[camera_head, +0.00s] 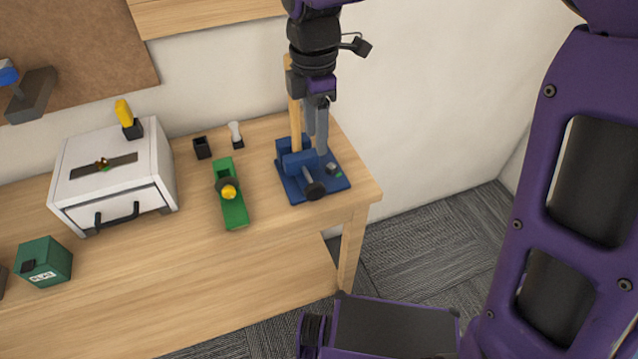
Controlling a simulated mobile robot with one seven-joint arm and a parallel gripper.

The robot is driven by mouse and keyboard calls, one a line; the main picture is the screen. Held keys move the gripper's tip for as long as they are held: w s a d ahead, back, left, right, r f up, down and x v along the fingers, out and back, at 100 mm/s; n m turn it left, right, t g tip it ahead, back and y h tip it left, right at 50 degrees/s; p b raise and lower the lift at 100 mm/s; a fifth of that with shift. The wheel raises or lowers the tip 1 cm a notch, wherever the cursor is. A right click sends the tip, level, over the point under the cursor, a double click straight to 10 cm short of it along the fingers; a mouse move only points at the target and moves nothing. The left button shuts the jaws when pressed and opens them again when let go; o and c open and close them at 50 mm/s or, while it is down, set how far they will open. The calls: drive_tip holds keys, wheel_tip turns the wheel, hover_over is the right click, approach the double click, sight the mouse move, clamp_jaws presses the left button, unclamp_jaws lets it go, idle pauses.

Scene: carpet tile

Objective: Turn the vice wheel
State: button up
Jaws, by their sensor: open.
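The blue vice (297,160) stands on a blue base plate near the right end of the wooden table. Its dark round wheel (315,190) sits at the front, on a grey shaft facing the camera. A tall wooden strip (294,110) stands upright at the vice jaws; its upper part is partly hidden behind my arm. My gripper (317,143) points down from above, open. Its grey fingers are just above or behind the vice, apart from the wheel in the picture. I cannot tell whether they touch the vice or the strip.
A green block with a yellow knob (229,192) lies left of the vice. Behind it are a small black holder (202,148) and a white-handled item (236,135). A white drawer box (75,187) and a green box (43,262) stand further left. The table's right edge is close to the vice.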

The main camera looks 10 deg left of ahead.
sight(317, 184)
wheel_tip(317, 184, down, 15)
drive_tip(key=shift+s+d+r+b, duration=0.1)
drive_tip(key=shift+s+r+b, duration=0.1)
drive_tip(key=shift+b, duration=0.8)
clamp_jaws()
